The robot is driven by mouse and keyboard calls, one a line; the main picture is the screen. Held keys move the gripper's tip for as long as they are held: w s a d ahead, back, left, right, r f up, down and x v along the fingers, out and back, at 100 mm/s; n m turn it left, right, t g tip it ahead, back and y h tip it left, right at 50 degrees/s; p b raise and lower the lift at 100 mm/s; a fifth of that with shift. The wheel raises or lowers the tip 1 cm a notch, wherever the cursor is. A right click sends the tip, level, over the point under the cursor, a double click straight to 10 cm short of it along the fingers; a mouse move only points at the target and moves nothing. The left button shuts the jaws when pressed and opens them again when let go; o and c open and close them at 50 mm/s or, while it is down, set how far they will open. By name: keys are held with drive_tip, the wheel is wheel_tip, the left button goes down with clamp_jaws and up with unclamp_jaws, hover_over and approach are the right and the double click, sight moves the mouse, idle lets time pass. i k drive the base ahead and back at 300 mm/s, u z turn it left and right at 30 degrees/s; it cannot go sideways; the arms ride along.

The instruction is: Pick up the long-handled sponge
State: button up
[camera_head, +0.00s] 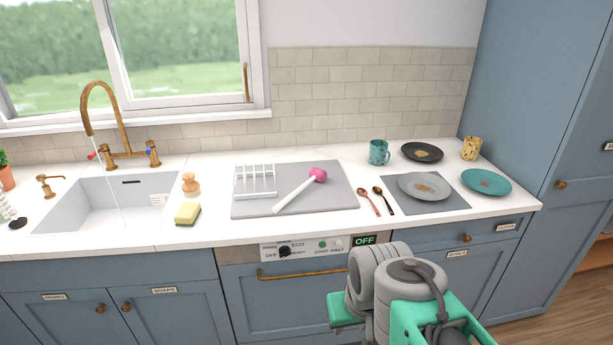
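The long-handled sponge has a white handle (296,194) and a round pink head (319,174). It lies diagonally on the grey drying mat (240,209), with its head towards the back right and the handle end towards the front left. My arm, grey and green, shows at the bottom right in front of the counter, apart from the sponge. No gripper fingers can be made out.
A white rack (256,181) stands left of the sponge on the mat. Two spoons (368,201) lie to its right, then plates (424,186) and a teal mug (379,152). A yellow-green sponge (187,214) and wooden-handled brush (190,182) sit left, beside the sink (75,217) with running water.

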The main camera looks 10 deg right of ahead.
sight(316, 174)
drive_tip(key=u, duration=0.5)
drive_tip(key=i, duration=0.75)
drive_tip(key=u, duration=0.95)
drive_tip(key=i, duration=0.65)
